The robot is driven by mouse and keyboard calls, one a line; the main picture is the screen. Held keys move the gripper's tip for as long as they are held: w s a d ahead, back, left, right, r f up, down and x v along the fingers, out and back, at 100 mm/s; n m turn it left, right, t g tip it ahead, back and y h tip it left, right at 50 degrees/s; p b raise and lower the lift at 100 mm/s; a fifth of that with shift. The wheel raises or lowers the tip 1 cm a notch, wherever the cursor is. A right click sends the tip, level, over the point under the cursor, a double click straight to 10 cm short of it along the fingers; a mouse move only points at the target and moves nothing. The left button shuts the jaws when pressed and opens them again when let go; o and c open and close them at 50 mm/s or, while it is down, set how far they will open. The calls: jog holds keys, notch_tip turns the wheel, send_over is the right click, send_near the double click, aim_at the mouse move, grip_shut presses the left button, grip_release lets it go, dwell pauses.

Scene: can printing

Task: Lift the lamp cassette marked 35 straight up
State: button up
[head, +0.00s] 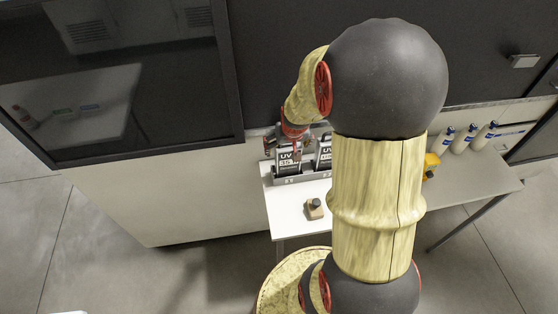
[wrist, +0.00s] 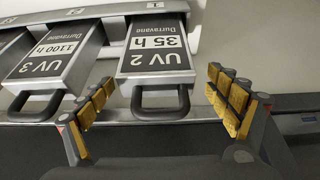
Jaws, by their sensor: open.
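The lamp cassette marked 35 h (wrist: 157,60), labelled UV 2 Durravane, is a grey box with a dark label and a black loop handle. In the wrist view it sits in a slot of the holder, its handle between my open fingers. My gripper (wrist: 163,98) has gold-padded fingers spread to either side of the handle, with no visible contact. In the head view the cassette (head: 288,158) stands in a grey holder (head: 301,177) on the white table, with my gripper (head: 290,141) over its top.
A cassette marked UV 3, 1100 h (wrist: 52,52) stands close to the left in the wrist view. In the head view, a small tan block with a dark knob (head: 314,208) lies in front of the holder. Several white bottles (head: 463,139) stand at right. A dark machine front rises behind.

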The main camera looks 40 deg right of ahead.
aim_at(284, 166)
jog(key=x, duration=0.4)
jog(key=b+x, duration=0.1)
jog(key=x, duration=0.1)
jog(key=shift+s+f, duration=0.3)
jog(key=shift+s, duration=0.05)
jog(key=shift+c, duration=0.9)
jog(key=c, duration=1.5)
jog(key=shift+c, duration=0.3)
